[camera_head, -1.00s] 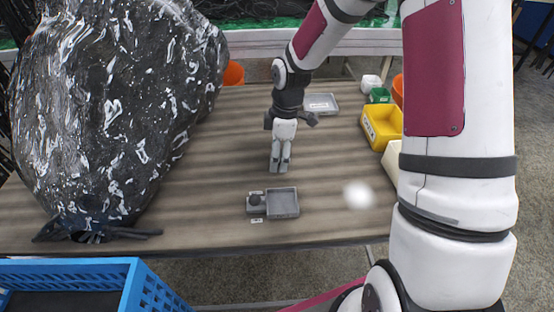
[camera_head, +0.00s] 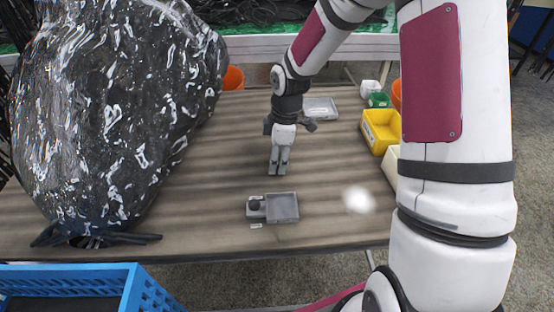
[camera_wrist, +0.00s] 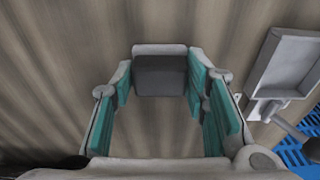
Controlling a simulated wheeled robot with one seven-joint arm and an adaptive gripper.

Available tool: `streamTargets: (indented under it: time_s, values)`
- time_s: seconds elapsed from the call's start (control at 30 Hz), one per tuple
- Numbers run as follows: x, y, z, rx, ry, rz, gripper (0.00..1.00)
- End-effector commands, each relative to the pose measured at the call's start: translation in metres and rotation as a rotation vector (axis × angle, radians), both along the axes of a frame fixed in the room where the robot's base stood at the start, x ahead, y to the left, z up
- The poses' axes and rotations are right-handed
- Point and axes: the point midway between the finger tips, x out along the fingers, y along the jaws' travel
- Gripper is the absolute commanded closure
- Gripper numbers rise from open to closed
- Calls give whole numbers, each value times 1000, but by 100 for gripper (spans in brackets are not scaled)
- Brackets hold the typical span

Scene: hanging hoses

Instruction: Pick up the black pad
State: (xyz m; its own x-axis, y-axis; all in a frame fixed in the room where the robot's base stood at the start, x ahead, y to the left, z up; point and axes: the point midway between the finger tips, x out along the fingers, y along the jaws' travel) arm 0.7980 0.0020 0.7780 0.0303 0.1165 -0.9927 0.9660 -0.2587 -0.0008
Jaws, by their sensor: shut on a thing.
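The black pad (camera_wrist: 160,76) shows in the wrist view as a dark, squarish block with a lighter grey far edge. It sits between the tips of my gripper (camera_wrist: 160,82), with a teal-lined finger against each side. My gripper is shut on it. In the head view, my gripper (camera_head: 278,170) points down over the middle of the wooden table, and the pad cannot be made out there. I cannot tell whether the pad touches the table.
A grey tray with a round knob beside it (camera_head: 282,207) lies near the table's front edge. A big black plastic-wrapped bundle (camera_head: 110,110) fills the left. A yellow bin (camera_head: 381,130) and another grey tray (camera_head: 320,108) stand behind right. A blue crate (camera_head: 140,285) is front left.

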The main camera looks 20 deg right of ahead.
Motion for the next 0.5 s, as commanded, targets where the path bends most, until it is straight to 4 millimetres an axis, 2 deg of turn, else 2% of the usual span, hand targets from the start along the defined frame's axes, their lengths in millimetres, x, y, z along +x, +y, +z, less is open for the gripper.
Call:
streamTargets:
  time_s: [0.27, 0.5]
  values:
    - [1, 0, 33, -1, -5, -1, 86]
    - [-55, -1, 38, -2, 2, -2, 86]
